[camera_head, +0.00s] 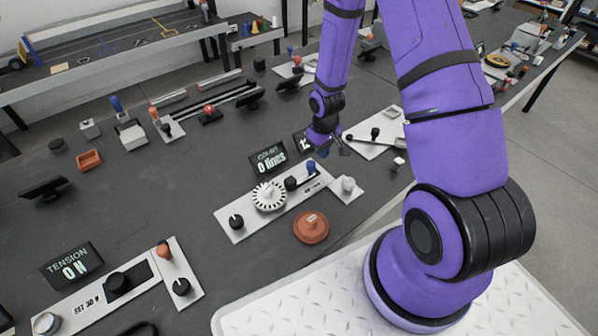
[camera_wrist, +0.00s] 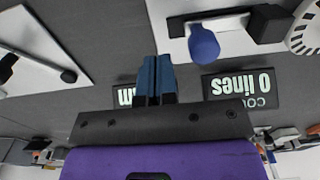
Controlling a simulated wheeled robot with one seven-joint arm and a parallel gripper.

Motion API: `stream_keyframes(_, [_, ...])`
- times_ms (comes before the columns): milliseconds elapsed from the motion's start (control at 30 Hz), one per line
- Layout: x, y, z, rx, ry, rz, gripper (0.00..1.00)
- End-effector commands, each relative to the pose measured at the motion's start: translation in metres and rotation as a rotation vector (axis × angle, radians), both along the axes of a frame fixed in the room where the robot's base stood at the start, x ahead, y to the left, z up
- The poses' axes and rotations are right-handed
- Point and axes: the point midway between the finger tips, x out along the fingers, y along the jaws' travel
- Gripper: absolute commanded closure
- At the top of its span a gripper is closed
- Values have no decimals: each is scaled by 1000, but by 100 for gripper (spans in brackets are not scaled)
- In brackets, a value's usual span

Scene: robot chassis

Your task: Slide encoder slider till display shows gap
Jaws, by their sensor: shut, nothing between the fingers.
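The encoder plate (camera_head: 232,216) lies mid-bench with a white toothed disc (camera_head: 269,196), a black block (camera_head: 290,183) and a blue knob (camera_head: 311,167) at its right end. The wrist view shows the blue knob (camera_wrist: 204,44), the black block (camera_wrist: 270,22) and part of the disc (camera_wrist: 306,32). I cannot tell which part slides. The count display (camera_head: 270,160) behind the plate reads "0 lines"; it appears upside down in the wrist view (camera_wrist: 238,86). My gripper (camera_head: 326,148) is shut and empty, above the bench just beyond the blue knob. Its blue fingers (camera_wrist: 156,78) are together, apart from the knob.
A second display (camera_head: 302,142) is partly hidden behind my gripper. An orange-brown round piece (camera_head: 311,228) and a small plate with a white knob (camera_head: 347,185) lie close by. A plate with a lever (camera_head: 376,136) lies to the right. Bare bench lies left of the encoder plate.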

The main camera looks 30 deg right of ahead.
Motion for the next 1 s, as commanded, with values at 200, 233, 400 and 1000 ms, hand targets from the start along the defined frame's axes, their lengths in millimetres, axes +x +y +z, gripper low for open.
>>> stream_keyframes(200, [0,0,-10,1,2,1,100])
stream_keyframes(233, [0,0,-11,1,1,1,100])
stream_keyframes(400, [0,0,-18,1,1,1,100])
stream_keyframes(1000, [0,0,-32,0,0,0,100])
